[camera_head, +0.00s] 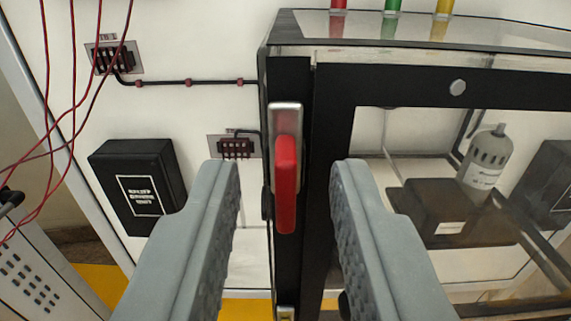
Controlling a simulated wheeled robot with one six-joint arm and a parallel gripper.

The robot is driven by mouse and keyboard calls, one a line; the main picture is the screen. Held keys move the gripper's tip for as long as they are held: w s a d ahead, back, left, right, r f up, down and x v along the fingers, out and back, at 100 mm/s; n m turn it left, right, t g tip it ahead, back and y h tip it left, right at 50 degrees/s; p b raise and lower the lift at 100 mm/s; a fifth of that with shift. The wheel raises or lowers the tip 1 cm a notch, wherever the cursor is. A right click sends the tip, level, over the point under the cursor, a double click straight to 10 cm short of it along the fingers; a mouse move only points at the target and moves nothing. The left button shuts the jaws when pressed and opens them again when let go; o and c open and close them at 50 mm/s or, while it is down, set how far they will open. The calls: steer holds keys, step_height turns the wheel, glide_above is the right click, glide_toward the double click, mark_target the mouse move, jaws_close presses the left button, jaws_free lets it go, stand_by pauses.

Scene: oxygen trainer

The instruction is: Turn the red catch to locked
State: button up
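The red catch (286,185) is a red handle hanging straight down from a silver plate (286,118). The plate sits on the black frame edge of a glass-sided cabinet (331,90). My gripper (288,175) is open, with one grey finger to the left of the catch and the other to the right. There is a gap on both sides, and neither finger appears to touch the catch. How far the fingertips are from it in depth is hard to tell.
Red, green and yellow cylinders (393,18) stand on the cabinet top. Inside is a grey bottle (485,160) on a dark block (440,212). A black box (139,183) is on the white wall at left. Red wires (72,80) hang at far left.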

jaws_close()
steer(key=shift+m, duration=0.3)
steer(key=m, duration=1.1)
steer(key=shift+d+f+m, duration=0.2)
steer(key=shift+d+m, duration=0.1)
steer(key=shift+m, duration=0.1)
steer(key=m, duration=0.5)
steer(key=shift+f, duration=0.2)
steer(key=shift+w+m, duration=0.1)
steer(key=shift+m, duration=0.3)
